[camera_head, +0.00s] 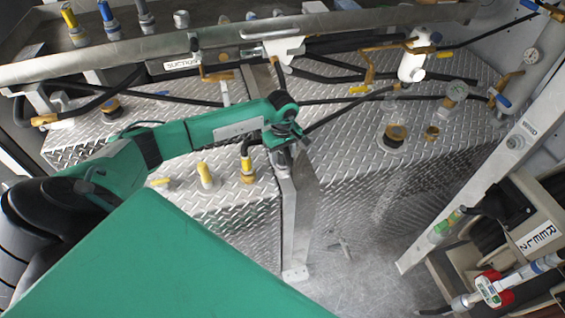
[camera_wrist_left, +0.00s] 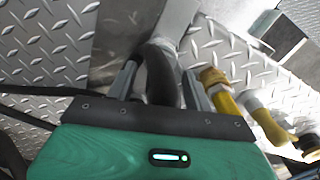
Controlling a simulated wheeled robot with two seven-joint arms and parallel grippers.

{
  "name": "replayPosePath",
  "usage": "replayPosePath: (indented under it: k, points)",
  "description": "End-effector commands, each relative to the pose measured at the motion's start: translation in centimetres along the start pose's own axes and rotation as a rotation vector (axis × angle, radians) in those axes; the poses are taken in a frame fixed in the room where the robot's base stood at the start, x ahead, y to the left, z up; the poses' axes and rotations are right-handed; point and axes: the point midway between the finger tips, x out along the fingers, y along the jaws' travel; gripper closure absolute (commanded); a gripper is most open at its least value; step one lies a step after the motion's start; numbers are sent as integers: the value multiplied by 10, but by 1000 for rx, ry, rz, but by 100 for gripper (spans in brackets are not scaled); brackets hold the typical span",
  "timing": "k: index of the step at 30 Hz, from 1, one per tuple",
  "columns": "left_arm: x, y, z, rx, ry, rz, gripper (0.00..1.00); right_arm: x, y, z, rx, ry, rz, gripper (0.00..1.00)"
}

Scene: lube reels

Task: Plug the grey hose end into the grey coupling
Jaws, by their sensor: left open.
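My left gripper (camera_head: 284,158) is open above the diamond-plate deck, at the top of an upright metal post. In the left wrist view its two fingers (camera_wrist_left: 160,85) stand apart on either side of a thick black hose (camera_wrist_left: 157,68). I cannot tell whether they touch it. The hose's end is hidden, so I cannot tell whether it is the grey hose end. I cannot tell which is the grey coupling. My right gripper is not in view.
A yellow-ended fitting (camera_head: 246,166) stands close left of the gripper, with another yellow one (camera_head: 205,176) beyond it. A metal rail (camera_head: 120,62) and black hoses cross behind. The metal post (camera_head: 297,225) is under the gripper. A reel (camera_head: 530,235) stands at right.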

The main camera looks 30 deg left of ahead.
Motion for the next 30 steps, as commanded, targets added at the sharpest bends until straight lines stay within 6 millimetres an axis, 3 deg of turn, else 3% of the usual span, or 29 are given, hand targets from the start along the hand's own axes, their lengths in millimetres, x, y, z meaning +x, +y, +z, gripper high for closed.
replayPosePath:
  k: [5,13,24,30]
  points:
    - [1,0,0,0,0,1,48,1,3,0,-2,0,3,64]
    - [0,0,0,0,0,0,99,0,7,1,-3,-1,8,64]
    - [-1,0,0,0,1,2,100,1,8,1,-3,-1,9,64]
    - [-14,1,-1,0,3,3,100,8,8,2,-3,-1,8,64]
